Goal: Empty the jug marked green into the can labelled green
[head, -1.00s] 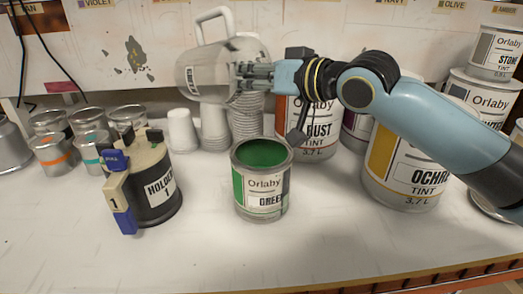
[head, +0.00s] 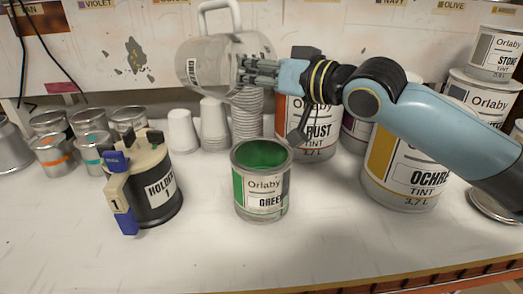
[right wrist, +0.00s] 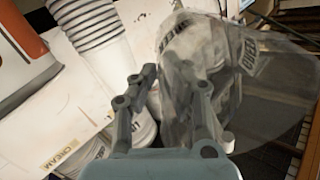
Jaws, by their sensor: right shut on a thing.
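The clear jug (head: 207,62) is held up in the air above and a little left of the can, in the head view. It is tipped far over, with its white handle on top and a marking that is hard to read on its left part. I see no liquid in it or falling from it. My right gripper (head: 262,72) is shut on the jug's right part. The jug also shows in the right wrist view (right wrist: 255,95), beyond the fingers (right wrist: 168,90). The can labelled green (head: 262,185) stands upright and open, with green inside. My left gripper is not in view.
A black holder with clips (head: 155,185) stands left of the can. Several small tins (head: 88,120) and stacked white cups (head: 214,130) are behind. The rust can (head: 312,125) and ochre can (head: 405,165) stand to the right. The front of the bench is clear.

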